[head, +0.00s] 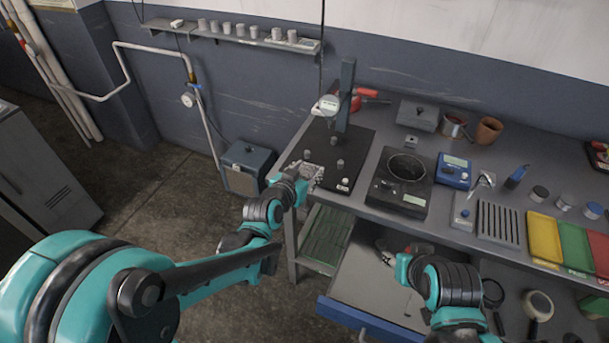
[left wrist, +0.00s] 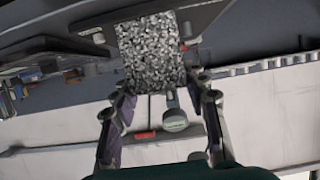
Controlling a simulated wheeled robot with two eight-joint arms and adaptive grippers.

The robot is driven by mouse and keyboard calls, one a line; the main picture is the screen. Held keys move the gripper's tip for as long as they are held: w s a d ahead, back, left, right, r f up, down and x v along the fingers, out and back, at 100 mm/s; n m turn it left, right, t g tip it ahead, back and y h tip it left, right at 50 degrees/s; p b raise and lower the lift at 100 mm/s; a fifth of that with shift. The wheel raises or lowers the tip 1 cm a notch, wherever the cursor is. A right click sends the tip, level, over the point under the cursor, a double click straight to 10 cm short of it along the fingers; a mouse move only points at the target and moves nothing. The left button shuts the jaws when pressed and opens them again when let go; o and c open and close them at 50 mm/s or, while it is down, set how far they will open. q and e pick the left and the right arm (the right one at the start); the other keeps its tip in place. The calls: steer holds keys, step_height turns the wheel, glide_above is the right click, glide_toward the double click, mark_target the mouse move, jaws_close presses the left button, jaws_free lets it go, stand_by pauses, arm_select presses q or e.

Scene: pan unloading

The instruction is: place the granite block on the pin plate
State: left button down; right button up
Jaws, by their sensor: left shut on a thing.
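My left gripper (head: 302,176) is at the near left edge of the bench. It is shut on the speckled grey granite block (left wrist: 152,52), which fills the space between its fingers in the left wrist view. In the head view the block (head: 312,171) shows only in small part at the gripper's tip. The black pin plate (head: 357,150) has short grey pins and a dark upright column at its back. The block is over or beside its near left part; I cannot tell whether they touch.
A scale (head: 402,183) with a black round pan stands right of the plate. A blue meter (head: 453,170), a grey box (head: 418,115) and cups are behind and beside it. An open drawer (head: 370,290) juts out below. Yellow, green and red trays are at far right.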

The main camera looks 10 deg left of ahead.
arm_select(q)
steer(key=shift+b+x, duration=0.4)
steer(key=shift+x, duration=0.7)
steer(key=shift+w+d, duration=0.75)
steer(key=shift+w, duration=1.6)
steer(key=shift+w+d, duration=0.75)
steer(key=shift+w, duration=1.6)
steer(key=shift+w+d, duration=0.8)
steer(key=shift+w, duration=1.55)
steer(key=shift+f+b, duration=0.65)
steer(key=shift+f, duration=0.25)
steer(key=shift+f, duration=0.2)
steer(key=c, duration=0.7)
jaws_free()
steer(key=shift+c, duration=0.2)
steer(key=v, duration=1.2)
steer(key=shift+s+a+r, duration=0.1)
